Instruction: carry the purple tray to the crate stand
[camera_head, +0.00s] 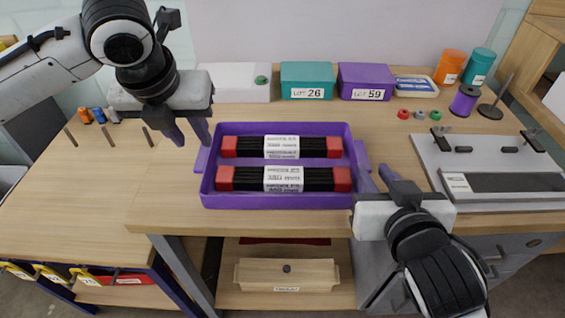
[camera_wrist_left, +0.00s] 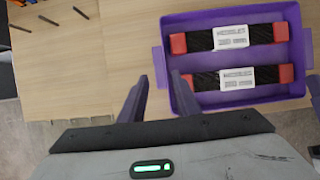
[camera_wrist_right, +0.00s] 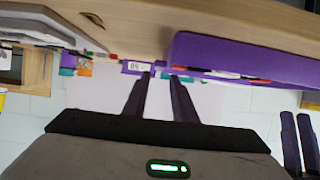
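The purple tray (camera_head: 278,202) sits flat on the wooden table. It holds two black bundles with red ends and white labels (camera_head: 282,147). A handle tab sticks out at its left (camera_head: 201,160) and right (camera_head: 362,154) sides. My left gripper (camera_head: 188,137) is open and empty, just off the left tab. In the left wrist view that tab (camera_wrist_left: 158,68) appears just past and between the fingertips. My right gripper (camera_head: 379,177) is open beside the tray's right wall, close to the right tab; contact cannot be told. The right wrist view shows the tray side (camera_wrist_right: 235,55). I cannot identify the crate stand.
Behind the tray stand a white box (camera_head: 235,85), a teal box (camera_head: 307,80) and a purple lidded box (camera_head: 366,80). A grey metal fixture (camera_head: 495,170) lies at right, with spools near it. Pegs stand at left. The left tabletop is mostly clear.

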